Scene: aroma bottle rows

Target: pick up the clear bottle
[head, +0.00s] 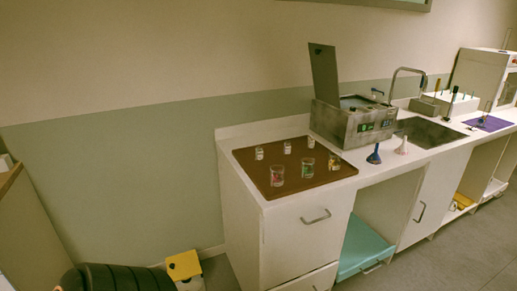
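A brown board (290,189) lies on the left end of the white counter. Three small pale bottles stand upright in its back row: left (259,153), middle (287,147) and right (310,142). Three clear glass vessels stand in the front row: left (277,176) with reddish and green contents or markings, middle (307,168) with green, and right (334,161) with yellowish. At this size I cannot tell which one is the clear bottle. Neither of my grippers is in view.
A metal box with a raised lid (349,122) stands right of the board. Blue (374,155) and white (402,147) funnel-like items stand in front of the sink (427,132). A dark ribbed object (115,279) is at bottom left. Floor is open at lower right.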

